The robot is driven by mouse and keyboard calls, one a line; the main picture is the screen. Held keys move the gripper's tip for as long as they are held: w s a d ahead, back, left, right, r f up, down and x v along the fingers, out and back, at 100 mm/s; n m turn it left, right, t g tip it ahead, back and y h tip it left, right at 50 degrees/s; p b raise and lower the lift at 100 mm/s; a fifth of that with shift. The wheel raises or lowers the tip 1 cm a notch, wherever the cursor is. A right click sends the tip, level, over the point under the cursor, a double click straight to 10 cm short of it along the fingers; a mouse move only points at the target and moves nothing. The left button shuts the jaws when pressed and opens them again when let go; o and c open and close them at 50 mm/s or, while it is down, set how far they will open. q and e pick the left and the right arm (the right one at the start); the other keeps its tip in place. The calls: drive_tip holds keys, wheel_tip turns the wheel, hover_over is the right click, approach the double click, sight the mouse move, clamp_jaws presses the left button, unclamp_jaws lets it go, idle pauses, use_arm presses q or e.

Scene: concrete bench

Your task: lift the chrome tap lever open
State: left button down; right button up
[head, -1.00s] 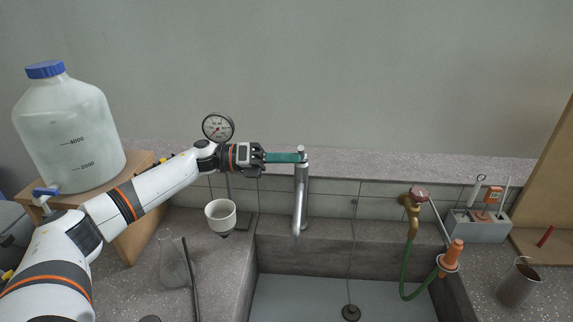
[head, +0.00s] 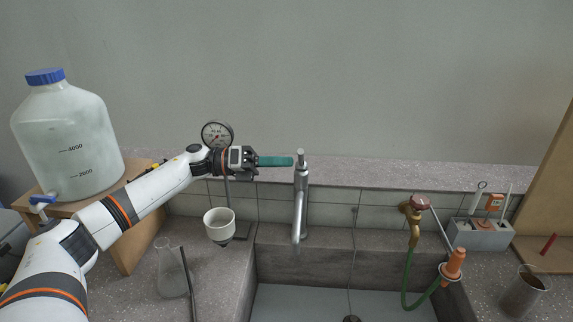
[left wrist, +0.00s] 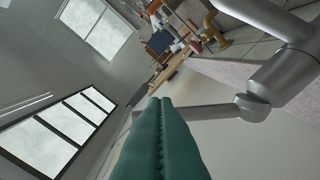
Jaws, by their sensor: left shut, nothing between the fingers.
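The chrome tap (head: 300,205) stands upright at the back edge of the sink. Its top (head: 300,160) is just right of my left gripper (head: 291,161). In the left wrist view the shut fingers (left wrist: 160,110) are seen close up. A thin grey bar, apparently the lever (left wrist: 215,111), runs from the thick tap body (left wrist: 285,75) to behind the fingertips. Whether they touch it I cannot tell. My right gripper is out of view.
A white cup-like funnel (head: 219,224) and a pressure gauge (head: 217,135) are close to my left forearm. A glass flask (head: 172,275) stands below it. A large bottle (head: 70,140) is at left. A brass valve with green hose (head: 414,225) is right of the tap.

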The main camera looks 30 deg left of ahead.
use_arm(q)
drive_tip(key=b+v, duration=0.3)
drive_tip(key=v, duration=0.7)
drive_tip(key=shift+a, duration=0.25)
drive_tip(key=shift+s+f, duration=0.15)
